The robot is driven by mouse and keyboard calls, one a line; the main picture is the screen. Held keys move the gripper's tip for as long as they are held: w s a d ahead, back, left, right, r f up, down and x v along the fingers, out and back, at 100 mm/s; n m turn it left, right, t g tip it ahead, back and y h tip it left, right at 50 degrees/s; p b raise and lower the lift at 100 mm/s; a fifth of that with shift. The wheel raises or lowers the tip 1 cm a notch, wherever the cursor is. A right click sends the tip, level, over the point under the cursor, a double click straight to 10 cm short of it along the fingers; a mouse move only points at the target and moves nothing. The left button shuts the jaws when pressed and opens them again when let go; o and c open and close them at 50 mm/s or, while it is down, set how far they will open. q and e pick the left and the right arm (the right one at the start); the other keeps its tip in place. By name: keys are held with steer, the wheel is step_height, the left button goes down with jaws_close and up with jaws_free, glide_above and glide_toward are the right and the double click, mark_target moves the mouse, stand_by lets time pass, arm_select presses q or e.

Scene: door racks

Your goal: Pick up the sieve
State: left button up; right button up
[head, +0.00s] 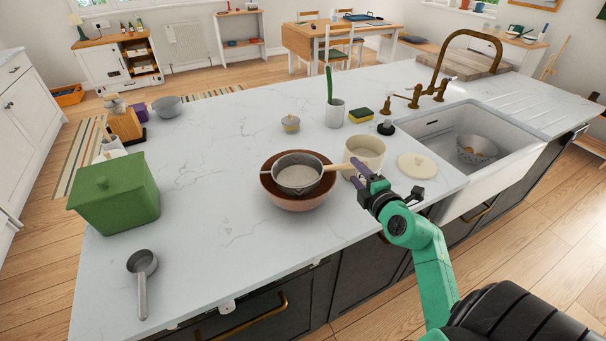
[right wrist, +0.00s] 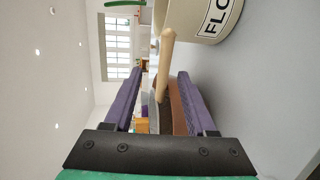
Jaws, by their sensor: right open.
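The sieve (head: 298,178) is a grey metal bowl with a light wooden handle pointing right. It rests in a brown bowl (head: 297,202) on the white counter. My right gripper (head: 352,171) is open at the handle's end, beside the cream pot. In the right wrist view, the wooden sieve handle (right wrist: 166,62) shows between the two spread purple fingers of my right gripper (right wrist: 160,75). I cannot tell whether either finger touches it. The sieve's bowl is mostly hidden in that view. My left gripper is not in view.
The cream pot (head: 366,149) stands close behind the right gripper; in the right wrist view this pot (right wrist: 208,14) shows lettering. Its pale lid (head: 417,166) lies to the right. The counter between is clear.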

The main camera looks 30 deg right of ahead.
steer(key=x, duration=0.8)
steer(key=shift+f+p, duration=0.35)
steer(key=shift+p, duration=0.05)
steer(key=shift+d, duration=0.1)
steer(key=shift+c, duration=0.7)
jaws_close()
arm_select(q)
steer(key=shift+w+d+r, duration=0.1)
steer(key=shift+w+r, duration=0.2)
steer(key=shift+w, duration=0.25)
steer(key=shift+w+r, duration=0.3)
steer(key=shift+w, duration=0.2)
